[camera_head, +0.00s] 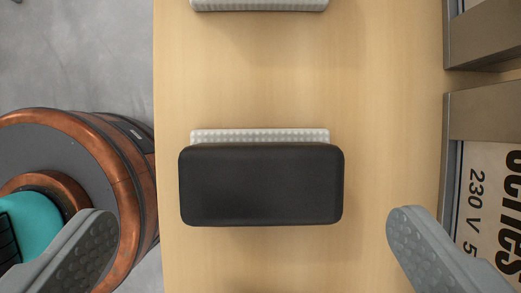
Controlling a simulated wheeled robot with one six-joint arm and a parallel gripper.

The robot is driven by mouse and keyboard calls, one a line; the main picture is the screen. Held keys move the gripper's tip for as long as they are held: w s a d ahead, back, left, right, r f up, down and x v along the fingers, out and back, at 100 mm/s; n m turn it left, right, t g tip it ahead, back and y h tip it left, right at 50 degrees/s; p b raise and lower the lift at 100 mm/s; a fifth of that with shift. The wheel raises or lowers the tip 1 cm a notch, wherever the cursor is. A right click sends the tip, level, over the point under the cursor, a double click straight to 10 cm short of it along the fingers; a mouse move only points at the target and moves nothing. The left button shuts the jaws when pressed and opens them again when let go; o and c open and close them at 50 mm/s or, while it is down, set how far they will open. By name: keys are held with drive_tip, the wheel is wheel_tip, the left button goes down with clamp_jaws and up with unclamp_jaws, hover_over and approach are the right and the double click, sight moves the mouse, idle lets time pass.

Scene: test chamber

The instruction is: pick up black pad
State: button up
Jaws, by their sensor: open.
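The black pad (262,185) is a dark rounded rectangle in the middle of the head camera view. It lies over a white textured block (260,135), whose top edge shows just behind it; the rest of the block is hidden. My gripper (248,240) is open, with one grey studded finger at the lower left and one at the lower right. The fingers are wide apart, and nothing is between them at their tips. The pad appears ahead of the fingertips, between their lines.
The light wooden surface (380,110) is clear around the pad. Another white textured block (260,5) is at the top edge. Metal-framed panels with lettering (490,190) line the right side. Past the surface's left edge, my round copper-and-grey base shows above a grey floor (80,60).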

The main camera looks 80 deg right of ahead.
sight(262, 196)
drive_tip(key=shift+w+x, duration=0.2)
drive_tip(key=shift+x, duration=2.4)
drive_tip(key=c, duration=1)
wheel_tip(262, 196, up, 10)
drive_tip(key=shift+r, duration=0.1)
drive_tip(key=shift+c, duration=0.2)
drive_tip(key=shift+o, duration=1.1)
drive_tip(key=shift+c, duration=0.5)
